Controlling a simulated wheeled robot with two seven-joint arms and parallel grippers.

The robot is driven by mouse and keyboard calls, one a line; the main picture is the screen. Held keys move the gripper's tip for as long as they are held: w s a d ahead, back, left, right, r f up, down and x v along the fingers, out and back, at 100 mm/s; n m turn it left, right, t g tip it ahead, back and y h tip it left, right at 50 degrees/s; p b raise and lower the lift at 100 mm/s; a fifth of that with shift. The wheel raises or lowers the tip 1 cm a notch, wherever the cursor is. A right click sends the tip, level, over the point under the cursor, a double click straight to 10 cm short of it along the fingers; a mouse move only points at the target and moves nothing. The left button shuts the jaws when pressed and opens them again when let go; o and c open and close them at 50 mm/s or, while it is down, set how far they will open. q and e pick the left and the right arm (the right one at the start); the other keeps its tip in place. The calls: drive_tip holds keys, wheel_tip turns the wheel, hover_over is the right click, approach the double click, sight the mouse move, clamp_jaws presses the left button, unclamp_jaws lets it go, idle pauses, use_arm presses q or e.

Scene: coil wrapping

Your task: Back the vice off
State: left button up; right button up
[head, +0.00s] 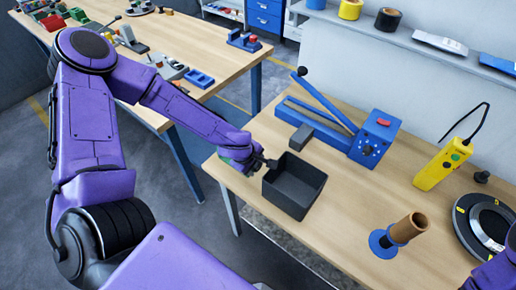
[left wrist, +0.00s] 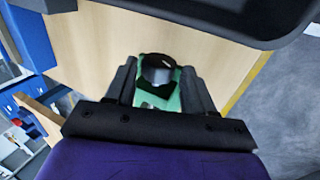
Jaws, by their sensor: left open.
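My left gripper (head: 262,161) is over the left end of the near table, just left of the black bin. In the left wrist view its two fingers (left wrist: 160,72) are apart. A green thing (left wrist: 186,98) with a grey rounded part and a dark ring shows between and beyond them; it may be the vice, but most of it is hidden. I cannot tell whether the fingers touch it. In the head view only a green patch (head: 227,153) shows beside the gripper. My right gripper is out of view.
The black bin (head: 294,204) stands close to my left gripper. Behind it are a small grey block (head: 301,137) and a blue lever machine (head: 372,138). A yellow pendant (head: 440,166), a brown tube on a blue base (head: 408,228) and a dark disc (head: 484,224) stand to the right.

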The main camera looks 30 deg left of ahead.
use_arm(q)
drive_tip(key=shift+w+r+g+p, duration=0.1)
drive_tip(key=shift+r+g+p, duration=0.3)
drive_tip(key=shift+r+p, duration=0.1)
drive_tip(key=shift+f, duration=0.45)
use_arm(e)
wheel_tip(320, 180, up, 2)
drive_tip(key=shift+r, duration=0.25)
use_arm(q)
drive_tip(key=shift+w+g, duration=0.3)
drive_tip(key=shift+g, duration=0.7)
drive_tip(key=shift+w+d+r+g, duration=0.1)
drive_tip(key=shift+w+g, duration=0.15)
drive_tip(key=shift+g, duration=0.65)
